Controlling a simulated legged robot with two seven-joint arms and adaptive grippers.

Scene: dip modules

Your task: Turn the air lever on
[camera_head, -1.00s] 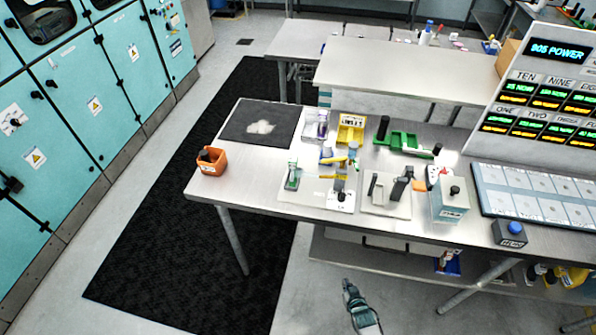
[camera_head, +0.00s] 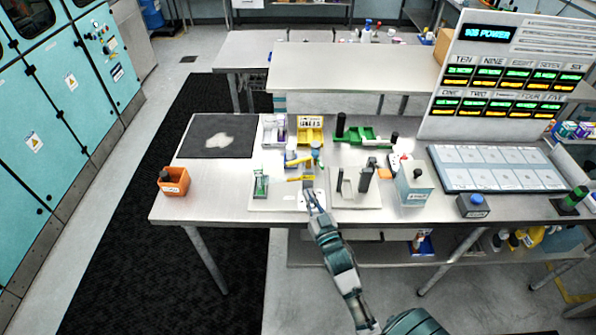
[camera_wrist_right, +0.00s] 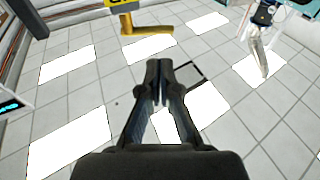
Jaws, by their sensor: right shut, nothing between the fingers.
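A small fixture with blue and yellow parts (camera_head: 303,159) stands on the bench; its yellow bar (camera_head: 301,178) looks like the air lever. In the right wrist view a yellow lever (camera_wrist_right: 146,47) sticks out below a yellow label, ahead of the fingers and apart from them. My right gripper (camera_head: 311,193) is at the front of the bench, just on the near side of the yellow bar. Its fingers are shut together and empty, as the wrist view shows too (camera_wrist_right: 158,72). Whether it touches the fixture cannot be told in the head view. My left gripper is not in view.
A white plate with a green part (camera_head: 261,187) is left of my gripper. A plate with upright dark parts (camera_head: 365,182) and a grey box (camera_head: 413,183) are on the right. An orange bin (camera_head: 173,181) stands at the left.

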